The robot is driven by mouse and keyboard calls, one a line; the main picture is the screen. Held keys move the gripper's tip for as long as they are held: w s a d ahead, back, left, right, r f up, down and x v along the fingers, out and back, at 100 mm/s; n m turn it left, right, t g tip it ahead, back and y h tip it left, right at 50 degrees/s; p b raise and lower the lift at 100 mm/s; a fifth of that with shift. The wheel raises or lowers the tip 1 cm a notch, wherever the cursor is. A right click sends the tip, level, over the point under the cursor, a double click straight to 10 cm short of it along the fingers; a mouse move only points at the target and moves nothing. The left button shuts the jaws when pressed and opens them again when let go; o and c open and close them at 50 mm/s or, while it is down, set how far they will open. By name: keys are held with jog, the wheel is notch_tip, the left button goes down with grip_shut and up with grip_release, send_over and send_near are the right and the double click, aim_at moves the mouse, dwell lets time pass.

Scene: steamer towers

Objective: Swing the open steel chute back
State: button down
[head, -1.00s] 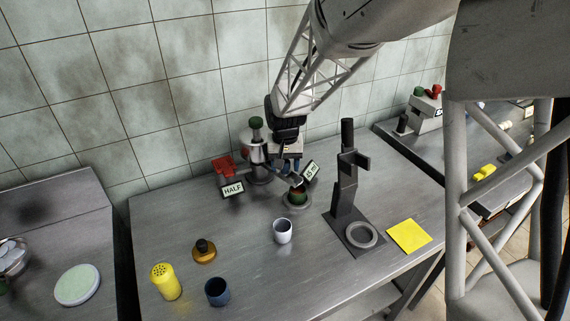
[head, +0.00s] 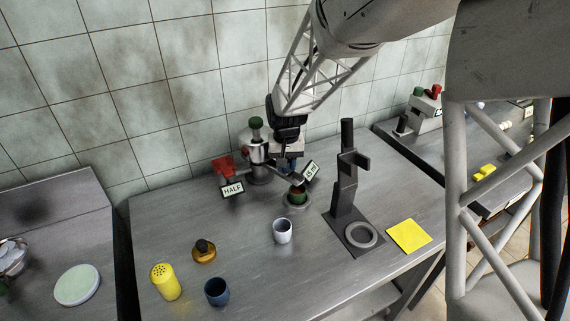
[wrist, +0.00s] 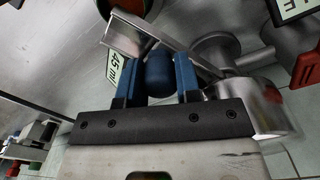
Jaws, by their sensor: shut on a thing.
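The steel chute (wrist: 137,38) shows as a bright metal trough in the wrist view, joined by a thin bar to the steel steamer tower (wrist: 265,105). My gripper (wrist: 160,75) has its two blue fingers shut on a rounded dark blue knob (wrist: 159,68) beside the chute. In the head view my gripper (head: 290,166) is low, just right of the steamer tower (head: 257,140) with its green top.
A "HALF" sign (head: 233,189) with a red part (head: 223,166) stands left of the tower, and a "45 ml" sign (head: 310,171) stands right. The table's middle left is clear.

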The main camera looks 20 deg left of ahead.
jog(key=w+a+n, duration=0.2)
jog(key=w+n, duration=1.1)
jog(key=shift+a+n, duration=0.3)
jog(key=shift+a, duration=0.05)
dwell(0.3)
jog(key=c, duration=0.8)
grip_release()
notch_tip(320, 180, up, 8)
